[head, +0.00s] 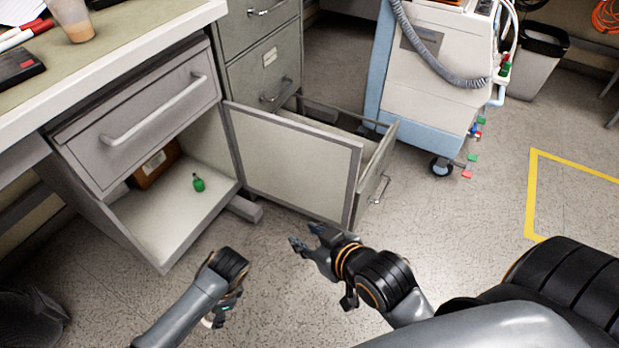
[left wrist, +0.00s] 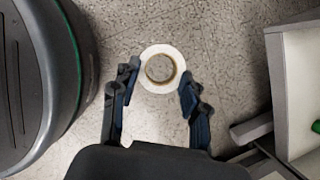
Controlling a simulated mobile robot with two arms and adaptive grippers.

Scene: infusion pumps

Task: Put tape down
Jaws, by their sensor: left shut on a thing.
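The tape (left wrist: 163,50) is a white ring with a brown inner edge. In the left wrist view it sits between the fingertips of my left gripper (left wrist: 159,84), which is shut on it above the speckled floor. In the head view my left gripper (head: 218,312) points down in front of the cabinet, and a whitish bit of the tape shows at its lower end, mostly hidden. My right gripper (head: 309,239) is open and empty, in front of the open cabinet door.
The lower cabinet (head: 160,225) stands open, with a small green object (head: 198,184) and a brown box (head: 153,168) inside. Its door (head: 290,165) sticks out. Behind it an open drawer (head: 378,165) juts out. A wheeled machine (head: 440,85) stands beyond. Floor is clear at right.

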